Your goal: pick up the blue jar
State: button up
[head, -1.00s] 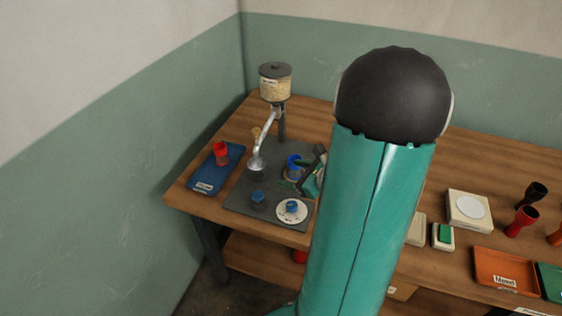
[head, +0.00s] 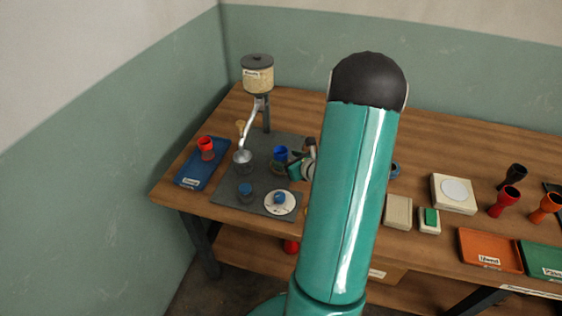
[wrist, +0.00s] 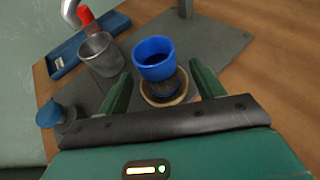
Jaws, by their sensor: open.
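The blue jar, a goblet-shaped vessel with an open bright blue top (head: 280,154), stands upright on the dark grey mat (head: 228,201). In the wrist view the blue jar (wrist: 154,60) sits just ahead of my gripper, with a darker lower part and a tan ring at its base. My gripper (wrist: 160,78) is open, its green fingers on the left and right of the jar's lower part. In the head view my gripper (head: 297,170) is just right of the jar, partly hidden by my arm.
Small blue-topped pieces (head: 246,189) stand in front, one on a white disc (head: 270,206). A red goblet (head: 206,145) is on a blue tray (head: 190,181). Trays and goblets lie right.

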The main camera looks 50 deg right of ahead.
aim_at(285, 159)
jog(key=x, duration=0.4)
jog(key=shift+a+f, duration=0.1)
jog(key=c, duration=1.2)
